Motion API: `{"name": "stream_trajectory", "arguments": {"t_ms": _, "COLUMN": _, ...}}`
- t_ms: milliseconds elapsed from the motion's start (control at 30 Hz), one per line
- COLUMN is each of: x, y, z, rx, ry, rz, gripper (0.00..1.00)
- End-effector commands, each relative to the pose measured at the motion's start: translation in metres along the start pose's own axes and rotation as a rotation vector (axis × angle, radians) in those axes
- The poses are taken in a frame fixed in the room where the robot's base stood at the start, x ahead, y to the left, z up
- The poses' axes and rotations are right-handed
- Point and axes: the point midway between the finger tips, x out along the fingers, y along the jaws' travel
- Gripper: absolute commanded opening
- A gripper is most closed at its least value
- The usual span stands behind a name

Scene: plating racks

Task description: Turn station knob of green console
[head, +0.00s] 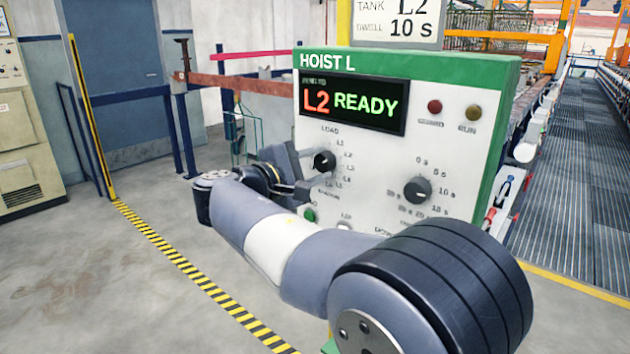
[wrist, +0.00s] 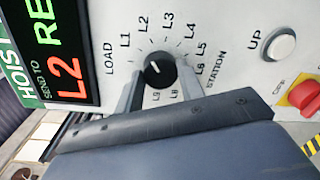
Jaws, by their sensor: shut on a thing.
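The green console (head: 512,100) is a white-faced panel with a green edge, headed HOIST L. Its display (head: 353,105) reads L2 in red and READY in green. The station knob (head: 324,160) is black and round, on the left of the panel. In the wrist view the station knob (wrist: 166,72) sits in a ring of labels from LOAD and L1 to L9, with a short white mark on its upper-left face. My gripper (head: 306,172) is shut on the knob, one finger on each side. The fingers and gripper body hide some lower labels.
A second black knob (head: 417,190) with a seconds scale is on the right of the panel. Open floor lies left of the console; a grated walkway (head: 575,170) runs right.

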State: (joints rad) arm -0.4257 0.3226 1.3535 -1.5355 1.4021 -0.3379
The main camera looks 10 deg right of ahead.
Motion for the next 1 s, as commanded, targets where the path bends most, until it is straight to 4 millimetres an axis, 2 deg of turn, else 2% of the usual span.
{"name": "stream_trajectory", "arguments": {"t_ms": 33, "x": 0.0004, "y": -0.0057, "z": -0.0022, "rx": 0.047, "ry": 0.003, "rz": -0.002, "gripper": 0.14}}
{"name": "stream_trajectory", "arguments": {"t_ms": 500, "x": 0.0004, "y": -0.0047, "z": -0.0011, "rx": 0.445, "ry": 0.029, "rz": -0.008, "gripper": 0.14}}
{"name": "stream_trajectory", "arguments": {"t_ms": 1000, "x": 0.0002, "y": -0.0021, "z": 0.0003, "rx": 0.623, "ry": 0.040, "rz": -0.011, "gripper": 0.14}}
